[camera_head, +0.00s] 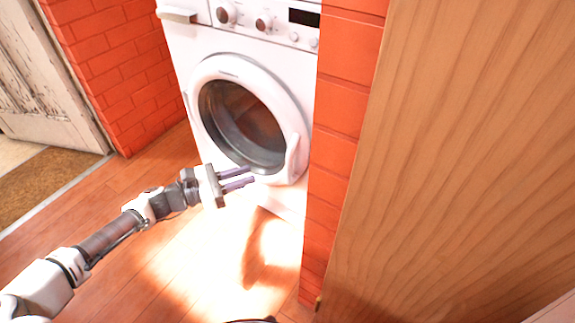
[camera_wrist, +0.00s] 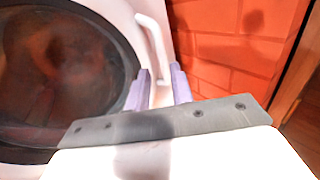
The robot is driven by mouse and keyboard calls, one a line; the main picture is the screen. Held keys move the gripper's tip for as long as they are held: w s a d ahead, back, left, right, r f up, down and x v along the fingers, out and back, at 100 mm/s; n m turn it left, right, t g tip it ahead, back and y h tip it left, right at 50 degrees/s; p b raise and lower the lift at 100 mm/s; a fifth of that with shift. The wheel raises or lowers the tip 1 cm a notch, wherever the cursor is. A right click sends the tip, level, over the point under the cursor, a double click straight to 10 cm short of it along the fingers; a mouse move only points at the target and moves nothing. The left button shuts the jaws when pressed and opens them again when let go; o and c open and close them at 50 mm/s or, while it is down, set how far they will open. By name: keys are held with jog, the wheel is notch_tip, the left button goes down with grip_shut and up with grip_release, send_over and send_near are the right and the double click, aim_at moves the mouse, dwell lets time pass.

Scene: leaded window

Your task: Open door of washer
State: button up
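The white washer (camera_head: 185,55) stands in a brick recess. Its round door (camera_head: 204,82) has a white ring and dark glass and looks shut; it also shows at the left of the wrist view (camera_wrist: 112,20). The door handle (camera_head: 292,155) is a white bar on the door's right side; in the wrist view the handle (camera_wrist: 156,48) lies just beyond my fingers. My gripper (camera_head: 252,177) is in front of the lower part of the door, left of the handle in the head view. Its two purple fingers (camera_wrist: 158,88) are apart with nothing between them.
A brick pillar (camera_head: 335,130) stands close to the washer's right side, with a wooden panel (camera_head: 440,150) to its right. A brick wall (camera_head: 110,60) and a worn white door (camera_head: 40,80) are at left. The wooden floor (camera_head: 180,250) in front is clear.

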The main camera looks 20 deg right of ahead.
jog(key=b, duration=0.2)
send_over(289, 179)
jog(key=shift+w+d, duration=0.2)
jog(key=shift+w, duration=0.15)
jog(key=shift+r, duration=0.1)
jog(key=shift+c, duration=0.3)
grip_shut()
